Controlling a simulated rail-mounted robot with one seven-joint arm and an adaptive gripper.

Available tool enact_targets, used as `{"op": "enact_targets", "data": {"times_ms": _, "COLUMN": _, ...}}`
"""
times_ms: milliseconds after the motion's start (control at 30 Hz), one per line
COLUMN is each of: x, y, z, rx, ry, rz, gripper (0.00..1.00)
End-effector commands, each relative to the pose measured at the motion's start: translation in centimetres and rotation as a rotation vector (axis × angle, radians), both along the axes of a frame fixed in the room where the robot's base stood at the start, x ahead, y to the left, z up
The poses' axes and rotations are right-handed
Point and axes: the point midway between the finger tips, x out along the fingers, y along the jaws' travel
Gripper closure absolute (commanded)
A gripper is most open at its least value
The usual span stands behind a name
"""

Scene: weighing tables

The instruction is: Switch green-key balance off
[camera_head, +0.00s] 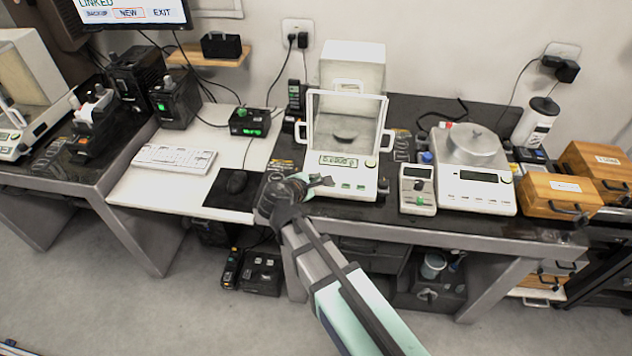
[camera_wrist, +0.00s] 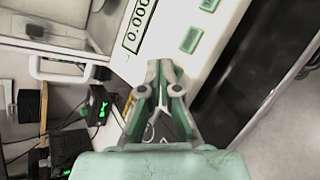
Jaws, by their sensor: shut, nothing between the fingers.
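My gripper (camera_head: 328,181) is shut and empty at the front-left of the panel. In the wrist view its fingertips (camera_wrist: 161,66) appear beside the panel; contact cannot be told.
A small white device (camera_head: 417,190) and another balance (camera_head: 475,175) stand to the right, with wooden boxes (camera_head: 562,195) beyond.

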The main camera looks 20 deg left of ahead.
Motion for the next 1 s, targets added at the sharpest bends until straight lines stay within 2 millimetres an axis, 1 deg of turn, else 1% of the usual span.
{"op": "enact_targets", "data": {"times_ms": 767, "x": 0.23, "y": 0.04, "z": -0.78, "rx": 0.0, "ry": 0.0, "rz": 0.0, "gripper": 1.0}}
{"op": "enact_targets", "data": {"times_ms": 1000, "x": 0.22, "y": 0.05, "z": -0.71, "rx": 0.0, "ry": 0.0, "rz": 0.0, "gripper": 1.0}}
